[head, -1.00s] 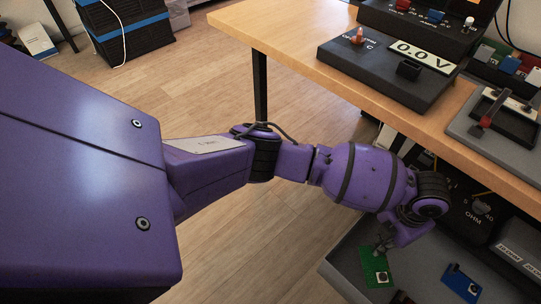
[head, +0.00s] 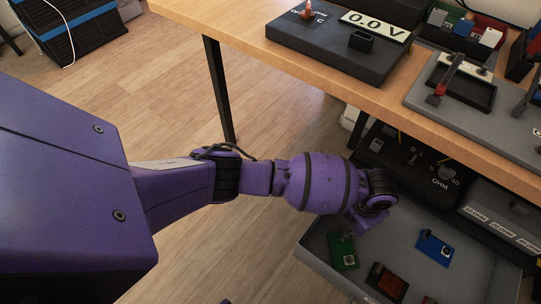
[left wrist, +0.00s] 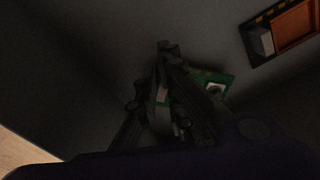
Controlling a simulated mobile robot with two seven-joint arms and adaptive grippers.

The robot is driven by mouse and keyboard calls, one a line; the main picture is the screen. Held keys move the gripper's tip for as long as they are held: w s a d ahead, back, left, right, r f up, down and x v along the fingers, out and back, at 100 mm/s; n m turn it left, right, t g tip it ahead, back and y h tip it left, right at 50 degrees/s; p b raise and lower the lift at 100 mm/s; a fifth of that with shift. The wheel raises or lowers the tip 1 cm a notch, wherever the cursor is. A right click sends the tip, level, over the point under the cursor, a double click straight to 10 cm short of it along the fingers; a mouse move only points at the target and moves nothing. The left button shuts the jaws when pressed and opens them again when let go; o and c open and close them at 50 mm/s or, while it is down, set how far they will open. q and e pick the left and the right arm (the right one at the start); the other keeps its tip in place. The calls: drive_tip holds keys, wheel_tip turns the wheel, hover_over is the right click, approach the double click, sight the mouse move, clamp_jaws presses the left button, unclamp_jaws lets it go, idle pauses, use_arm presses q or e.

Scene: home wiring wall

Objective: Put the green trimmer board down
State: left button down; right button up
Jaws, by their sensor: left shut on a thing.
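The green trimmer board (head: 343,252) is at the left end of a grey open drawer or tray (head: 313,237), inside its rim. My left gripper (head: 352,234) is shut on the board's upper edge, small and dark in the head view. In the left wrist view the closed dark fingers (left wrist: 166,52) overlap the green board (left wrist: 218,79), and its left part is hidden behind them. I cannot tell whether the board touches the drawer floor. My right gripper is not in view.
A blue board (head: 435,248) and a red-brown board (head: 387,282) lie in the same drawer; the red-brown one also shows in the left wrist view (left wrist: 294,29). The wooden bench edge (head: 385,95) overhangs behind, carrying a meter reading 0.0 V (head: 376,27). Bare drawer floor lies between the boards.

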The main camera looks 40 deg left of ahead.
use_arm(q)
drive_tip(key=shift+w+f, duration=0.1)
drive_tip(key=shift+f, duration=0.75)
drive_tip(key=shift+r, duration=0.1)
drive_tip(key=c, duration=2.3)
unclamp_jaws()
drive_tip(key=o, duration=0.4)
wheel_tip(320, 180, up, 12)
drive_tip(key=p, duration=0.4)
